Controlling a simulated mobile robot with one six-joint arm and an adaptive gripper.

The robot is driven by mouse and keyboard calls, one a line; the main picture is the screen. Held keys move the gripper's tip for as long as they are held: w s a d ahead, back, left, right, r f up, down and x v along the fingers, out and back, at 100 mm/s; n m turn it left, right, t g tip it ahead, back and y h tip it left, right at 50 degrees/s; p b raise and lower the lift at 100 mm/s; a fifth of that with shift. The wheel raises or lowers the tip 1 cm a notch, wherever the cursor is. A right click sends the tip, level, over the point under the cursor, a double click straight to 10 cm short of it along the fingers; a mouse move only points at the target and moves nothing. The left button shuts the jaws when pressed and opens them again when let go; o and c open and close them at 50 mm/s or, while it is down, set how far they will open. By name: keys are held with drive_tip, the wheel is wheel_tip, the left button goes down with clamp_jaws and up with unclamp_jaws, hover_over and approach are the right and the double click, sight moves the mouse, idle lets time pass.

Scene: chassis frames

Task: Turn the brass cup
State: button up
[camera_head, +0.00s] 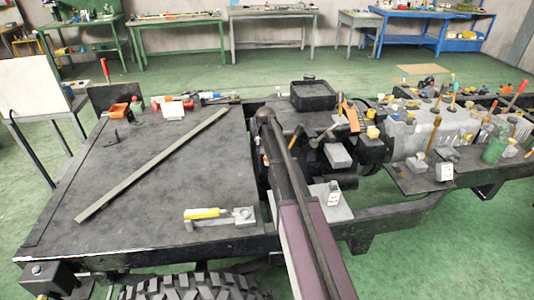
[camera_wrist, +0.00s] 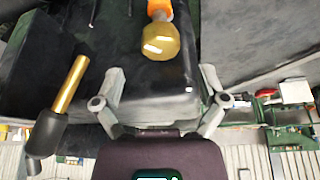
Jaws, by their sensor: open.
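In the wrist view, a faceted brass-coloured piece (camera_wrist: 160,42), likely the brass cup, has an orange part (camera_wrist: 159,8) at its far end. It lies over a dark block (camera_wrist: 165,95). My gripper (camera_wrist: 160,78) is open and empty, with one finger on each side of the block's near part. The brass piece lies just beyond the fingertips, roughly midway between them, and no contact shows. A brass rod (camera_wrist: 70,84) in a black holder is left of the left finger. In the head view, my arm hides its own end and I cannot make out the cup.
In the head view, a long grey bar (camera_head: 150,166) lies across the dark chassis deck (camera_head: 125,200). A yellow-handled tool (camera_head: 218,215) lies near its front edge. A black box (camera_head: 313,95) and an engine with many small tools (camera_head: 440,130) crowd the right. The deck's left part is mostly clear.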

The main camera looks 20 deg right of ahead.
drive_tip(key=shift+b+x, duration=1.85)
drive_tip(key=shift+x, duration=0.5)
drive_tip(key=c, duration=1.1)
